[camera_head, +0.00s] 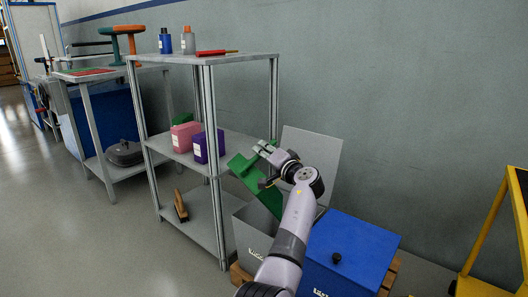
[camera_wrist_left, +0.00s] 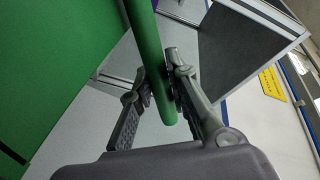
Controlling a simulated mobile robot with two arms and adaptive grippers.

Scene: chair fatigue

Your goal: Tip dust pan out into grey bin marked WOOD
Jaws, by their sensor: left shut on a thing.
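A green dust pan (camera_head: 244,170) is held over the grey bin (camera_head: 250,232) in the head view. The pan is steeply tilted, and its contents cannot be made out. The bin's lid (camera_head: 320,150) stands open against the wall side. Lettering on the bin's front is partly hidden and too small to read surely. My left gripper (camera_head: 264,165) is shut on the dust pan's handle, which runs between the fingers (camera_wrist_left: 157,85) in the left wrist view. The pan's broad green face (camera_wrist_left: 50,60) fills the left of that view. My right gripper is out of view.
A blue bin (camera_head: 368,240) with its lid down stands right of the grey bin. A metal shelf unit (camera_head: 205,62) stands close on the left, with pink (camera_head: 184,137) and purple (camera_head: 203,148) containers and a brush (camera_head: 181,205). A yellow frame (camera_head: 488,235) is at right.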

